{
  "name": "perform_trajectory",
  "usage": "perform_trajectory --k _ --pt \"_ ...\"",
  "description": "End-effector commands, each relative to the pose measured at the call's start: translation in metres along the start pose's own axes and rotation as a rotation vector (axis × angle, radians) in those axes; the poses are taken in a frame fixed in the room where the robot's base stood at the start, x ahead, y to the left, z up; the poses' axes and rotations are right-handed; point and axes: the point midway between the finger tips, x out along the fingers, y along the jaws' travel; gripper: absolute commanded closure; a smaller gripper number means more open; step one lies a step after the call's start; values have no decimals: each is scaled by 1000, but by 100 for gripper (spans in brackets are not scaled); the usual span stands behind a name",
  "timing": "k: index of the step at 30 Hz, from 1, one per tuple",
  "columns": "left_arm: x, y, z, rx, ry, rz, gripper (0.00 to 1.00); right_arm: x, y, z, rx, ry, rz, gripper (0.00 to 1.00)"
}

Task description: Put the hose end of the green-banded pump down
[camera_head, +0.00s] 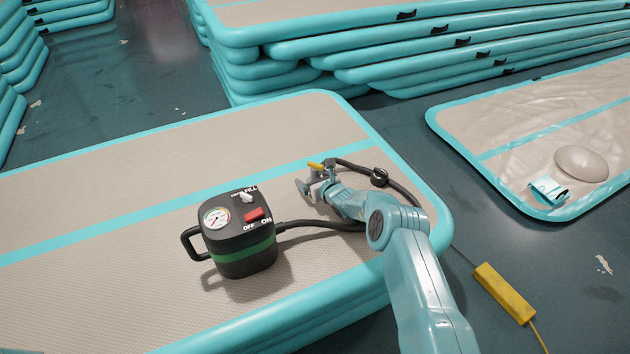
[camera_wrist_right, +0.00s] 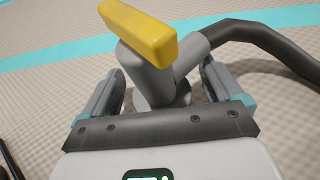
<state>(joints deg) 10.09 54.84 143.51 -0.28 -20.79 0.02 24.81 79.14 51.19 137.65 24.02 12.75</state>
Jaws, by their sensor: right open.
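The black pump (camera_head: 238,225) with a green band (camera_head: 240,254) stands upright on a beige track with turquoise edges (camera_head: 110,210). Its black hose (camera_head: 320,225) runs right, passes behind my right arm and curves back to the grey hose end with a yellow lever (camera_head: 315,165). My right gripper (camera_head: 313,187) is at the hose end, low over the track. In the right wrist view, the grey hose end (camera_wrist_right: 150,75) lies between the two open fingers, with small gaps seen at its sides. Whether it rests on the track is hard to tell.
A flatter, wrinkled track (camera_head: 540,130) lies at the right with a pale dome (camera_head: 581,163) on it. A yellow block with a cord (camera_head: 504,293) lies on the dark floor. Stacked tracks (camera_head: 400,50) stand behind. The track left of the pump is clear.

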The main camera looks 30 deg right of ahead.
Motion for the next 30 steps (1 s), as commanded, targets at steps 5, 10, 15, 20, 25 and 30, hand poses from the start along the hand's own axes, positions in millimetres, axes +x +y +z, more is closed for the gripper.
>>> perform_trajectory --k 5,10,15,20,25,30 --pt "-14 5 0 0 0 0 40 -13 -1 6 2 1 2 7" --pt "-35 13 1 0 0 0 40 -44 -1 7 2 3 0 7" --pt "-49 18 1 0 0 0 40 -78 -1 6 2 3 -1 7" --pt "-57 21 1 0 0 0 40 -104 -1 4 1 1 -1 7" --pt "-60 22 1 0 0 0 40 -118 0 3 0 1 -1 7" --pt "-60 22 1 0 0 0 40 -121 0 2 0 -1 -1 7"
